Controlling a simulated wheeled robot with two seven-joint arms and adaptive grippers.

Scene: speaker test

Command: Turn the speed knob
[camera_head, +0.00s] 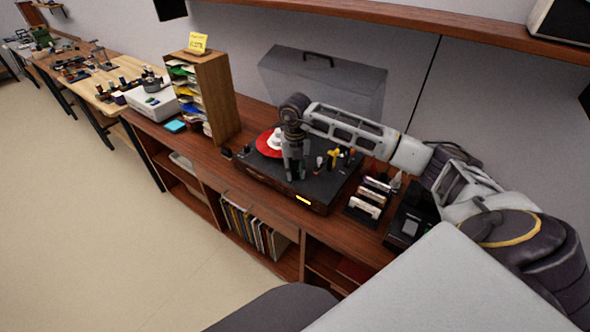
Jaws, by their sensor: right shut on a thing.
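A black turntable (262,181) with a red record (265,144) stands on the wooden cabinet, its clear lid (345,80) raised behind it. My right gripper (295,176) points down at the front part of the turntable's deck, just right of the record. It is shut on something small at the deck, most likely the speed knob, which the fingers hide. Which way the knob points cannot be seen. My left gripper is not in view.
A yellow and black tonearm part (334,157) and small upright pieces stand just right of the gripper. A wooden paper sorter (216,95) stands left of the turntable. A rack of cartridges (370,195) stands right. A shelf (420,22) runs above.

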